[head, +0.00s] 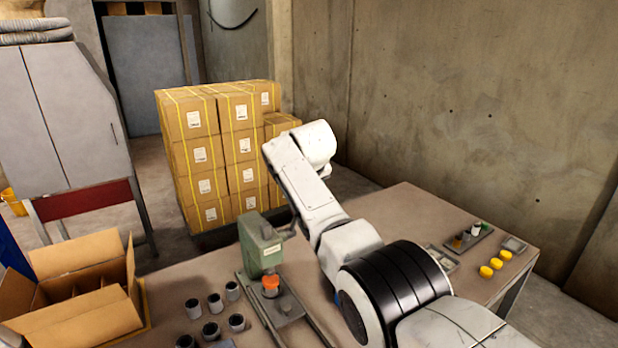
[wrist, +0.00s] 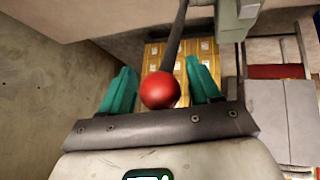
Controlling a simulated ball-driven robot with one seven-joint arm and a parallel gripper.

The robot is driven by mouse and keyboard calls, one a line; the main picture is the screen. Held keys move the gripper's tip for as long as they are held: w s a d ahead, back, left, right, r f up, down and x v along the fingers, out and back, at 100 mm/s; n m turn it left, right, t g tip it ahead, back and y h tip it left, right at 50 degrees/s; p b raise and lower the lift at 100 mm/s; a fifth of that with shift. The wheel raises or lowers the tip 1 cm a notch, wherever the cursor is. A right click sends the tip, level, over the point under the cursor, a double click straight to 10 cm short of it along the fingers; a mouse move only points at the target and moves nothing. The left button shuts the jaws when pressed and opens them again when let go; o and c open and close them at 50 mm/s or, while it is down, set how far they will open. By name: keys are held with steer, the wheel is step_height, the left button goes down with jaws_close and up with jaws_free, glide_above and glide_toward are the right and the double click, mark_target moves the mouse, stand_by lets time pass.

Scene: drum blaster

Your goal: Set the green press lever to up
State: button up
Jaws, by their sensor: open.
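The green press (head: 262,245) stands on the table in the head view, left of my arm. Part of its body shows at the top right of the wrist view (wrist: 236,18). The lever (wrist: 175,45) is a dark rod with a red ball knob (wrist: 161,90) at its end. In the wrist view the knob sits between the teal fingers of my open gripper (wrist: 160,85), apart from or only near them; contact cannot be told. In the head view my arm hides the knob and my fingertips. An orange-topped piece (head: 270,284) is under the press head.
Several dark cups (head: 212,303) stand left of the press. An open cardboard box (head: 80,290) is at the left. Yellow pieces (head: 490,267) and a small tray (head: 468,240) lie at the table's right. Stacked cartons (head: 225,150) stand behind the table.

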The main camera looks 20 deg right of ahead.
steer(key=b+v, duration=0.2)
steer(key=v, duration=0.8)
steer(key=shift+s+r, duration=0.2)
steer(key=shift+r, duration=0.05)
steer(key=s+d+f+g, duration=0.1)
steer(key=s+d+f, duration=0.1)
steer(key=s+f, duration=0.7)
steer(key=s+d+f+m+g, duration=0.1)
steer(key=s+f, duration=0.5)
steer(key=f, duration=0.7)
steer(key=s+d+f+g, duration=0.1)
steer(key=s+d+f, duration=0.1)
steer(key=s+f, duration=0.65)
steer(key=s+f+g, duration=0.1)
steer(key=s+f, duration=0.2)
steer(key=s, duration=0.7)
steer(key=s+d+f+g, duration=0.1)
steer(key=s+f, duration=0.2)
steer(key=s, duration=0.8)
steer(key=s+f+m+g+y, duration=0.1)
steer(key=s+f, duration=0.2)
steer(key=s, duration=0.8)
steer(key=shift+d+f, duration=0.3)
steer(key=shift+d, duration=0.1)
